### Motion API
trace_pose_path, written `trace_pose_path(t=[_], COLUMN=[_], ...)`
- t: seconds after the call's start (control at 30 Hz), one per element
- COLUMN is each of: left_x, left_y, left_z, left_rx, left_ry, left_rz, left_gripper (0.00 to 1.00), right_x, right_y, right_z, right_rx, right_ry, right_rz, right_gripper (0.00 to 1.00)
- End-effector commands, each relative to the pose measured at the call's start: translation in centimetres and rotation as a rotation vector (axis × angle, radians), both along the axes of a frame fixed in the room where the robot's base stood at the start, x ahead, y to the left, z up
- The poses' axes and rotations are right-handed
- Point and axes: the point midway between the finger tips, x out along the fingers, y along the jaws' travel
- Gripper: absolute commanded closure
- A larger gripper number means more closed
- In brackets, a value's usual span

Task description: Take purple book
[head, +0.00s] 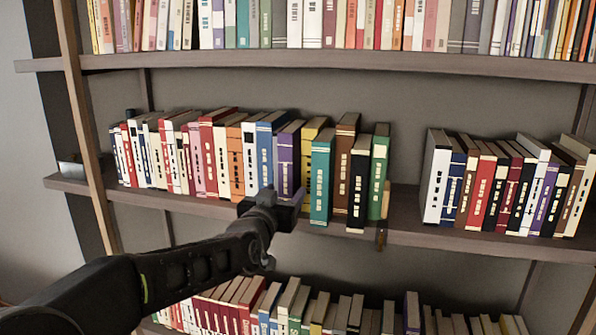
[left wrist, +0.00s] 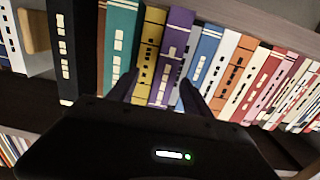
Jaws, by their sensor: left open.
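A purple book (head: 286,160) with pale lettering stands upright in the left group on the middle shelf, between a blue book and a yellow book. My left gripper (head: 286,204) is at the foot of the purple book and hides part of its lower spine. In the left wrist view the purple book (left wrist: 172,55) shows between my two open fingers (left wrist: 158,80), beside the yellow book (left wrist: 149,50). Nothing is held. I cannot tell whether the fingers touch any spine. My right gripper is not in view.
A teal book (head: 321,177) and a black book (head: 358,190) stand to the right. A wooden bookend (head: 385,200) closes the row. A second group, with another purple book (head: 545,196), stands farther right. Shelves full of books lie above and below.

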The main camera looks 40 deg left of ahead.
Motion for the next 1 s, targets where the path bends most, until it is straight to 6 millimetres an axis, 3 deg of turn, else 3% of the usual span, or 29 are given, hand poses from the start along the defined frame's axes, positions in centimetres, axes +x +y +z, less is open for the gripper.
trace_pose_path(t=[0.1,0.37,0.7,1.0], left_x=[-0.6,-0.5,2.0,2.1], left_y=[0.6,0.6,1.4,1.5], left_z=[1.3,1.3,1.2,1.2], left_rx=[0.013,0.012,0.012,0.011], left_ry=[-0.021,-0.02,-0.019,-0.019], left_rz=[0.012,0.012,0.011,0.011], left_gripper=[0.42,0.42,0.42,0.42], right_x=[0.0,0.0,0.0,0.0], right_y=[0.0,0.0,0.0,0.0], right_z=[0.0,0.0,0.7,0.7], right_rx=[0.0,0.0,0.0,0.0], right_ry=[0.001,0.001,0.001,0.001], right_rz=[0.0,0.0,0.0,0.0], right_gripper=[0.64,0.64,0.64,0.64])
